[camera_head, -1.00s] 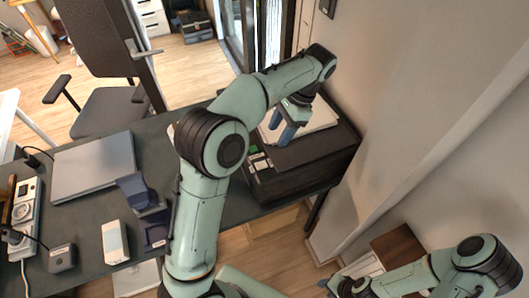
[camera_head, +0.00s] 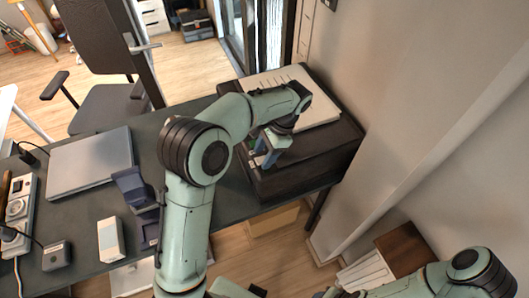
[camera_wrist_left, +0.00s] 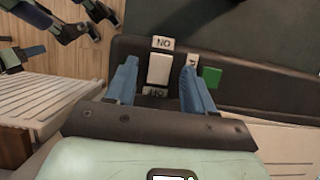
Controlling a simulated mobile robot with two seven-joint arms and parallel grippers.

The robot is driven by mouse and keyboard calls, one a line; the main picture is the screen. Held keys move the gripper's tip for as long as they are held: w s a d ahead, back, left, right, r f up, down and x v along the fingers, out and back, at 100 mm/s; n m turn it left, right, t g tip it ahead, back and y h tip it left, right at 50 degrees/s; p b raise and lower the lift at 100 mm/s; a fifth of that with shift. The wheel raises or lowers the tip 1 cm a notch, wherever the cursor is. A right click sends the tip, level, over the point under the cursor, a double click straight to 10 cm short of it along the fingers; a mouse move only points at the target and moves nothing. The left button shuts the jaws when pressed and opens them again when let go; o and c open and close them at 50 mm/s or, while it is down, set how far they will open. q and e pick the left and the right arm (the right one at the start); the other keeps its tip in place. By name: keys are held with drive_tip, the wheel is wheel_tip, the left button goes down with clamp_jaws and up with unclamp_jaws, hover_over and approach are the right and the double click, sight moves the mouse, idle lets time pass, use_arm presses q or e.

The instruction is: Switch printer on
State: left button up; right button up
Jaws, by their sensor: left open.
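The black printer (camera_head: 325,150) stands at the right end of the dark desk, with white paper on top. In the left wrist view, a white rocker switch (camera_wrist_left: 159,70) sits on its black panel, with an ON label and a second small label at its ends, both upside down. A green button (camera_wrist_left: 211,77) is to its right. My left gripper (camera_head: 266,160) is at the printer's front left corner. Its blue fingers are open, one on each side of the switch; I cannot tell whether they touch the panel. My right arm is at the lower right; its gripper is mostly cut off.
A closed grey laptop (camera_head: 90,163), a dark blue stand (camera_head: 136,190) and a white device (camera_head: 111,239) lie on the desk left of my left arm. A wall stands close on the printer's right. A white slatted box (camera_head: 366,270) with a brown top is below.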

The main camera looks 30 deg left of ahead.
use_arm(q)
clamp_jaws()
drive_tip(key=shift+s+f+b, duration=0.1)
drive_tip(key=shift+b, duration=0.2)
drive_tip(key=shift+s+a+t+h+b, duration=0.2)
drive_tip(key=shift+t+h+b, duration=0.25)
drive_tip(key=shift+t+b, duration=0.15)
drive_tip(key=shift+s+a+t+h+b, duration=0.1)
drive_tip(key=shift+s+t+h+b, duration=0.05)
drive_tip(key=shift+t+h+b, duration=0.35)
drive_tip(key=shift+w, duration=0.1)
use_arm(e)
drive_tip(key=s+f, duration=0.2)
drive_tip(key=f, duration=0.1)
drive_tip(key=shift+s+f, duration=0.25)
drive_tip(key=shift+f, duration=0.05)
use_arm(q)
unclamp_jaws()
